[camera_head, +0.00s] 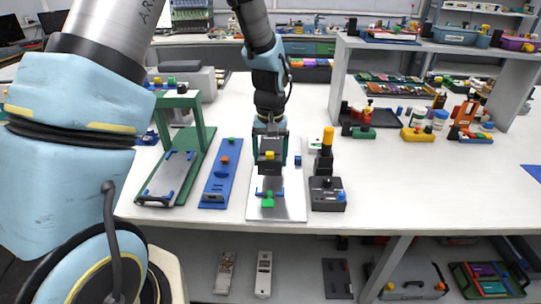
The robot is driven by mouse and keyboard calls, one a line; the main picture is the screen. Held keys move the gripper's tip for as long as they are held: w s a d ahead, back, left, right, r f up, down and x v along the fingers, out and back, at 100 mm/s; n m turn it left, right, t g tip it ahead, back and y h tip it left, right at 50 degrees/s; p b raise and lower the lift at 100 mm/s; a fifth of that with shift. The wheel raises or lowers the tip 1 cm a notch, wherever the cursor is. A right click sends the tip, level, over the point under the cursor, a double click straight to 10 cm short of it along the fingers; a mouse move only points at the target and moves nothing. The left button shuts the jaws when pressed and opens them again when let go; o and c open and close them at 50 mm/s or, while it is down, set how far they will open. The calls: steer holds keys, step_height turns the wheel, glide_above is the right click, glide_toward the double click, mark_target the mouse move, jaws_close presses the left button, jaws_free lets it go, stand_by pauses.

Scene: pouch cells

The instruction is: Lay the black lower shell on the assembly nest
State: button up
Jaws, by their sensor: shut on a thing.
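My gripper (270,160) points down over a pale plate (292,207) near the front edge of the table. It is shut on a dark piece, which I take to be the black lower shell (269,182). The fingers and a yellow-topped part hide much of it. The pale plate, which looks like the assembly nest, has blue corner stops and a green block (268,201) at its front. I cannot tell whether the shell touches the plate.
A blue fixture strip (217,187) and a green press frame (203,130) stand to the left. A dark box with a yellow-topped post (327,190) stands close on the right. A grey shelf (340,80) with several parts is at the back right. The front right tabletop is clear.

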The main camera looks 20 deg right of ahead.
mark_target(271, 150)
steer(key=shift+f+b, duration=1.35)
steer(key=shift+f, duration=1)
steer(key=shift+f+b, duration=0.4)
steer(key=shift+f, duration=0.6)
steer(key=o, duration=1.2)
steer(key=shift+o, duration=0.2)
step_height(271, 150, up, 11)
steer(key=shift+f+b, duration=0.1)
steer(key=shift+b, duration=0.85)
